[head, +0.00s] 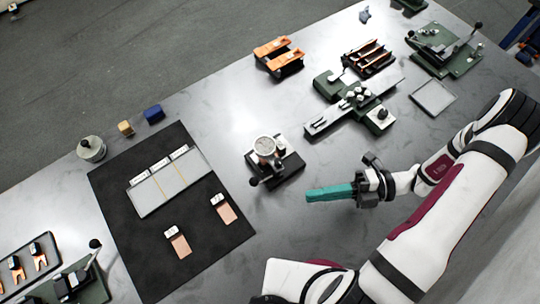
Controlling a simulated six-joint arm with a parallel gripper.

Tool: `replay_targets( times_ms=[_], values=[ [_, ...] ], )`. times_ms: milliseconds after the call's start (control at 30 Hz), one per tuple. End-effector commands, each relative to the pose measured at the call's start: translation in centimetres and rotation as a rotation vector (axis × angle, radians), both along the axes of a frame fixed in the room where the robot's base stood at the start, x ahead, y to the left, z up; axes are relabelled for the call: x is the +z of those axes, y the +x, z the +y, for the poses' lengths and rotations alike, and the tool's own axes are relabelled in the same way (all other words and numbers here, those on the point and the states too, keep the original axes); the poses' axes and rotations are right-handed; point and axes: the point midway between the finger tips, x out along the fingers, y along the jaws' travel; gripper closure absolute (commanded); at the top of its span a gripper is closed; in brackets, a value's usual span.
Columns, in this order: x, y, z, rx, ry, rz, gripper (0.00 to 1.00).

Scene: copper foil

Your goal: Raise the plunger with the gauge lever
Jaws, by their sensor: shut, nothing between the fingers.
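The thickness gauge (268,158) stands on the grey table right of the black mat, with a round pale dial on top and a dark base. Its lever (262,180) reaches out at the lower left and ends in a dark knob. The plunger is too small to make out from above. My gripper (308,195) has teal fingers, shut and empty, pointing left. Its tips are to the right of the lever knob and below the gauge base, apart from both in the picture.
A black mat (118,181) holds a pale tray (172,182) and two copper foil pieces with white tags (180,245). A green fixture with a long bar (325,119) stands above right. Orange racks (279,56) stand behind. Bare table lies around my gripper.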

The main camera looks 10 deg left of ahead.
Motion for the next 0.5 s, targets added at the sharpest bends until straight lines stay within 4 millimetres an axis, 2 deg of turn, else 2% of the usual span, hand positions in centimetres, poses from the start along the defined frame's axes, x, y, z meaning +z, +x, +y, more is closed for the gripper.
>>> replay_targets(
  times_ms=[167, 500],
  values=[
    [-0.4, -0.5, 1.7, -0.008, 0.007, 0.027, 1.0],
    [-1.0, -2.4, 8.9, -0.004, 0.006, 0.026, 1.0]
  ],
)
